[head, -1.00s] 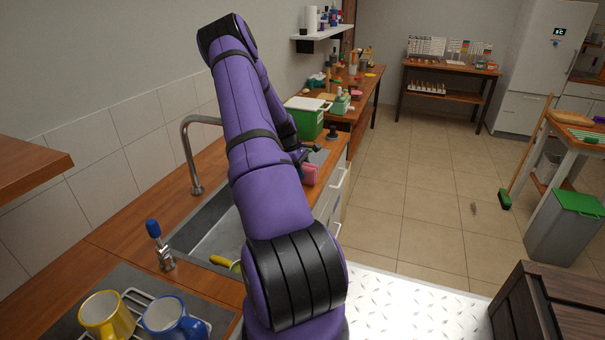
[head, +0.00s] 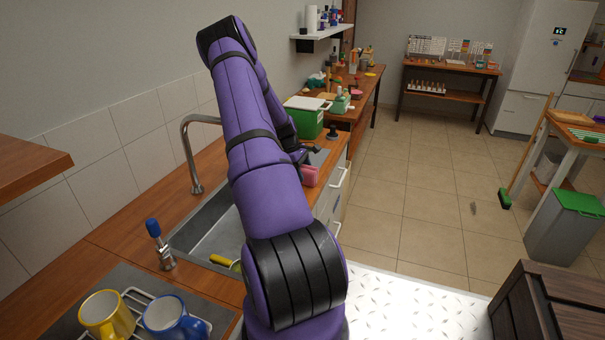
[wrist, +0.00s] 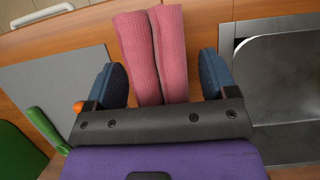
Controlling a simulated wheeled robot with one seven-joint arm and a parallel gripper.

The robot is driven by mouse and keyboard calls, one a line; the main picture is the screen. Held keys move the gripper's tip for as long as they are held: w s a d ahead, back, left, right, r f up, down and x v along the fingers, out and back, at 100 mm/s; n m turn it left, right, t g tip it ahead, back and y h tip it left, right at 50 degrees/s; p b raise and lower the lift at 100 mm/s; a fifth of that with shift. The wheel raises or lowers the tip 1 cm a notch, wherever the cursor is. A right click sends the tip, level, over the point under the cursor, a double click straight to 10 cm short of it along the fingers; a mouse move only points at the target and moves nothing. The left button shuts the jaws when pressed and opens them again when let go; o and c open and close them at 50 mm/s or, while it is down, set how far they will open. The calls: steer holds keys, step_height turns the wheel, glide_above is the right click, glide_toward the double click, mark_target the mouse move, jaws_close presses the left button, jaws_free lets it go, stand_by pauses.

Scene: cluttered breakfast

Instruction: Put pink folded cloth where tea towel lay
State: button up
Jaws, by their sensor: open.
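The pink folded cloth (wrist: 155,50) lies at the counter's front edge, beside the sink. It shows in the wrist view as two long ribbed folds side by side. In the head view the cloth (head: 310,176) is a small pink patch beyond my arm. My gripper (wrist: 158,65) is open, with one blue-grey finger on each side of the cloth and a gap on both sides. The near end of the cloth is hidden behind the gripper body. In the head view the gripper is mostly hidden behind my arm. I cannot make out a tea towel.
The sink (wrist: 285,85) is right of the cloth in the wrist view. A grey mat (wrist: 52,80) lies to its left, with a green-handled item (wrist: 45,128). A green box (head: 304,120) stands farther along the counter. Mugs (head: 107,315) stand on a rack nearby.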

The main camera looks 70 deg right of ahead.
steer(key=v, duration=1.1)
steer(key=shift+w+r, duration=0.15)
steer(key=shift+r, duration=0.2)
